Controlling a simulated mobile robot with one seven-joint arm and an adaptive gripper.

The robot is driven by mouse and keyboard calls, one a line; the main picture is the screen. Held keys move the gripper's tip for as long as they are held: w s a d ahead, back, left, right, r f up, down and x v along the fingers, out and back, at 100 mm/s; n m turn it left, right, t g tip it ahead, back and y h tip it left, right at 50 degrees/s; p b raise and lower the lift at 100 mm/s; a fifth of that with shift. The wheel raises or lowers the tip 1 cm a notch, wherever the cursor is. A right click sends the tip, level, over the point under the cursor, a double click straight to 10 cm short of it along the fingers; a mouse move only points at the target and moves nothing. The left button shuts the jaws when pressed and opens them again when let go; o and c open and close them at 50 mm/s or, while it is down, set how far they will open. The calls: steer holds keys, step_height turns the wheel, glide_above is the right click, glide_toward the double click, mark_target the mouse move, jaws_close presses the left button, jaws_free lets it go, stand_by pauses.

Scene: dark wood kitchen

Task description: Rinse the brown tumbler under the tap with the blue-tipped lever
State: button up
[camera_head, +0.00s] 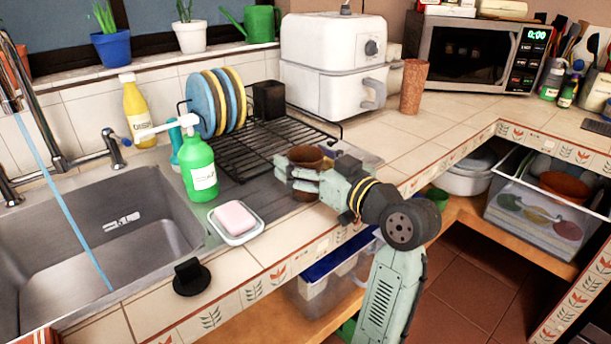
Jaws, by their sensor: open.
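A brown cup or tumbler (305,154) stands upright at the right end of the drainboard, beside the dish rack. My gripper (298,174) is open, with its fingers at the cup's side. They hide its middle, and I cannot tell whether they touch it. A taller speckled brown tumbler (413,87) stands on the counter right of the white air fryer. The tap (52,148) is at the sink's left back, with a blue-tipped lever (126,142) at its right end. A blue stream of water (62,200) runs from its spout into the steel sink (140,215).
A green pump bottle (198,168) and a soap dish (236,236) with pink soap stand between sink and cup. A rack (262,145) holds several plates. A yellow bottle (136,110) is behind the sink; a black stopper (191,278) is in front. The right counter is partly clear.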

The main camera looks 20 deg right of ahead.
steer(key=c, duration=1.3)
steer(key=shift+r, duration=0.1)
